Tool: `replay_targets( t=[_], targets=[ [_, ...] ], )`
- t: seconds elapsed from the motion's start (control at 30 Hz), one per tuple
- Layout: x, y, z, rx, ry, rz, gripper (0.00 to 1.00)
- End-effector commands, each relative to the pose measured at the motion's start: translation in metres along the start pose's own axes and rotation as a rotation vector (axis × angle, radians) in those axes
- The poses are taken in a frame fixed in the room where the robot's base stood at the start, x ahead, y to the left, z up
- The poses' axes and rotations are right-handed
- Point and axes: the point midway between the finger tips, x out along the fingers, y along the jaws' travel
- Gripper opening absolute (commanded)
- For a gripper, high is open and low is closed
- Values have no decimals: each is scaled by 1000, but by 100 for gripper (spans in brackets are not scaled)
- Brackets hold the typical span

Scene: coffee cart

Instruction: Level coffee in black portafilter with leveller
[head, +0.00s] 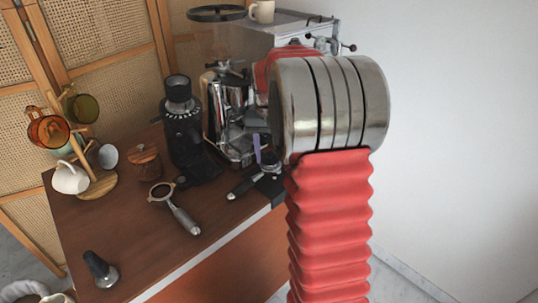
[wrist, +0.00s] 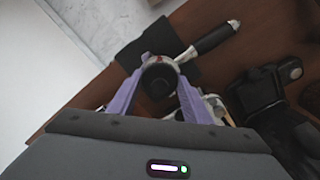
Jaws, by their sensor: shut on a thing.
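The black portafilter (wrist: 212,40) has a black handle and a silver neck. In the wrist view its handle points to the upper right, and its head is mostly hidden under what I hold. It also shows in the head view (head: 240,189), at the black mat near the counter's front edge. My gripper (wrist: 162,72) has purple fingers, shut on the dark round leveller (wrist: 157,84). The leveller is over the portafilter's head, and a silver rim shows around it. I cannot tell whether it touches the coffee, which is hidden. In the head view one purple finger (head: 257,148) shows.
A black mat (wrist: 134,52) lies at the counter corner. A second portafilter (head: 184,218) lies to the left. A black grinder (head: 184,135) and the espresso machine (head: 232,105) stand behind. A tamper (head: 99,268), a wooden jar (head: 145,160) and a mug tree (head: 97,183) are farther left.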

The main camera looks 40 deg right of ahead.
Motion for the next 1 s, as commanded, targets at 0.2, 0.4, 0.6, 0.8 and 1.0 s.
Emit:
replay_targets(
  t=[0.2, 0.4, 0.6, 0.8, 1.0],
  targets=[
    [4, 0, 3, 1, -14, 2, 18],
    [-2, 0, 2, 1, -11, 1, 18],
    [-8, 0, 1, 1, -6, 1, 18],
    [-14, 0, 1, 1, -4, 0, 18],
    [-19, 0, 0, 1, -2, 0, 18]
  ],
)
